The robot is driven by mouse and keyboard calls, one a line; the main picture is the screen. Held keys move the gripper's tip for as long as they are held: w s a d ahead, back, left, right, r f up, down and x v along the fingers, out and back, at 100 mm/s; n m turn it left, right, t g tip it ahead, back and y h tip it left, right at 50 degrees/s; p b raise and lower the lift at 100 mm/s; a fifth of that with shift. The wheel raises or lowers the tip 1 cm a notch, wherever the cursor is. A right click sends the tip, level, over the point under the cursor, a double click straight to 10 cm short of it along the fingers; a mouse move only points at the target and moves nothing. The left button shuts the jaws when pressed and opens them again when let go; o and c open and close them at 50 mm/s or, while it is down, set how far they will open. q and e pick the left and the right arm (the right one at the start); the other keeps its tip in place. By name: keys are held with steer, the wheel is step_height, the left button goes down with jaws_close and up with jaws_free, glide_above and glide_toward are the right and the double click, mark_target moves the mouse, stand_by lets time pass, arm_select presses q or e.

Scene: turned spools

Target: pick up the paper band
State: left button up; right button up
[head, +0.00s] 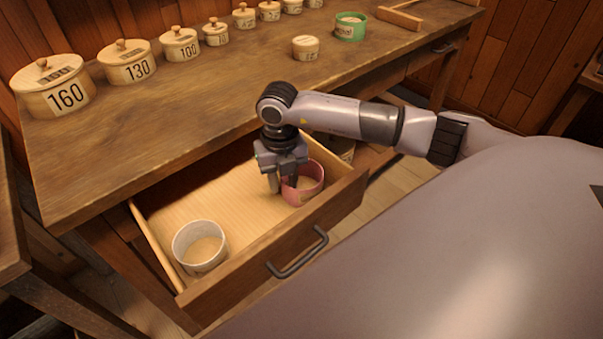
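A pink paper band (311,190), an open ring, is in the right part of the open drawer. A white paper band (184,247) stands in the drawer's front left. A green band (350,28) is on the tabletop around a small wooden piece. My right gripper (281,187) points down into the drawer at the pink band's left side. Its fingers show a small gap, with one in front of the band's left part, which they partly hide. I cannot tell whether they touch or clasp the band's wall. My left gripper is not in view.
The drawer (240,262) is pulled out, with a dark handle (297,254) on its front. Lidded wooden spools, including one marked 160 (62,97), line the back of the table (200,98). The drawer's middle is clear.

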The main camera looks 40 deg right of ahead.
step_height(320, 180, down, 2)
steer(key=shift+f, duration=0.1)
jaws_close()
stand_by(0.4)
